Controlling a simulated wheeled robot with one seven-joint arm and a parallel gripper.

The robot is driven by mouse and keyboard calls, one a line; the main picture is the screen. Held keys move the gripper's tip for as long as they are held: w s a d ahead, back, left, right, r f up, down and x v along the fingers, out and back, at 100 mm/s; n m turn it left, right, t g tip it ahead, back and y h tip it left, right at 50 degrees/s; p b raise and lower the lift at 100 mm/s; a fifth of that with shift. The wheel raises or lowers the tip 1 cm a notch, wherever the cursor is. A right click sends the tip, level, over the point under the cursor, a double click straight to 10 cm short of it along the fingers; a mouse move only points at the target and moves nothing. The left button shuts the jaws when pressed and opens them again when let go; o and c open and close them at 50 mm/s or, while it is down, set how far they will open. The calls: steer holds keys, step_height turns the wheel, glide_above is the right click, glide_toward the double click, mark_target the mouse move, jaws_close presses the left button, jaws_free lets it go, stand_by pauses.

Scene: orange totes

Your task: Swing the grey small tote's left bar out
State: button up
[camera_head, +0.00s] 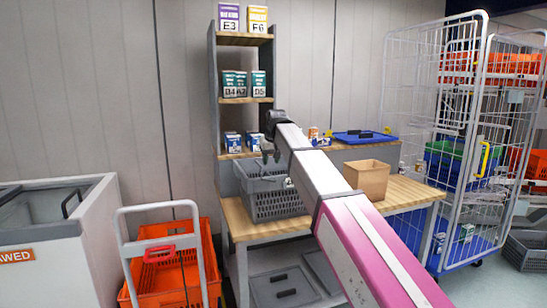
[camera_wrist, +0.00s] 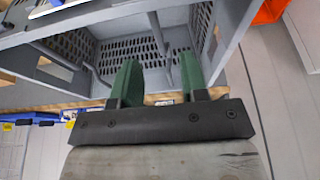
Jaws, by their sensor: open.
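The grey small tote (camera_head: 278,206), with perforated walls, stands on the wooden table's left end in the head view. My gripper (camera_head: 270,148) is above its back part, pointing down. In the wrist view the green fingers (camera_wrist: 160,72) are apart and reach over the tote's opening, with its perforated inside (camera_wrist: 112,52) beyond them. A thin grey bar (camera_wrist: 157,34) shows between the fingertips, apart from both as far as I can see. Another thin bar (camera_wrist: 54,56) lies to the left. I cannot tell which is the left bar. In the head view my arm hides part of the tote.
A brown box (camera_head: 368,179) stands right of the tote on the wooden table (camera_head: 405,195). A shelf (camera_head: 246,100) with small labelled boxes rises behind. An orange tote (camera_head: 168,278) on a trolley stands left.

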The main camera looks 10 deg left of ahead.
mark_target(269, 174)
steer(key=shift+w+a, duration=0.1)
steer(key=shift+w, duration=0.4)
steer(key=shift+x, duration=3.5)
steer(key=c, duration=0.6)
steer(key=shift+r, duration=0.95)
